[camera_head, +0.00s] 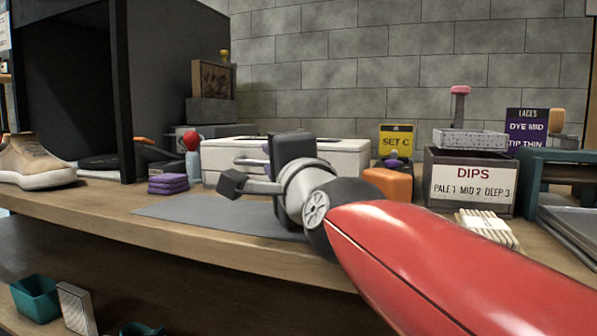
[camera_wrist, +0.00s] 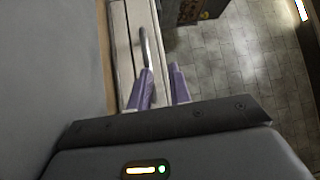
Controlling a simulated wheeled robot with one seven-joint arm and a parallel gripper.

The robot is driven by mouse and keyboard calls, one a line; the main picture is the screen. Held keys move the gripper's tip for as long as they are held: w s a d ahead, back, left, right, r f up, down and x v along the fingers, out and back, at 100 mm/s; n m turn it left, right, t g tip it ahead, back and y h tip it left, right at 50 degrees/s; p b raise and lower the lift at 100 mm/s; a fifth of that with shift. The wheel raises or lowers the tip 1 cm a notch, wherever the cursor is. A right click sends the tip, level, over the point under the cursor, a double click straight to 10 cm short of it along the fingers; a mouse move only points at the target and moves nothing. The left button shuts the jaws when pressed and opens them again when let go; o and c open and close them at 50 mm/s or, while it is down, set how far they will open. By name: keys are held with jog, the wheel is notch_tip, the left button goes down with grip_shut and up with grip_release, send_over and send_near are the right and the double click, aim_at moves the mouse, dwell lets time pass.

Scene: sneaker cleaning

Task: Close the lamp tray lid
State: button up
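A long white box (camera_head: 345,159), which looks like the lamp tray, stands at the back of the workbench. Dark gaps show along its top; I cannot tell how far its lid is open.
A grey mat (camera_head: 190,213) lies in front of the box. Purple blocks (camera_head: 167,184) are stacked at its left, and an orange block (camera_head: 389,184) sits at its right. A DIPS box (camera_head: 468,180) stands farther right. A dark open cabinet (camera_head: 160,70) rises at the left.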

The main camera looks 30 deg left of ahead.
jog(key=shift+s+d, duration=0.35)
jog(key=shift+d, duration=0.4)
dwell(0.3)
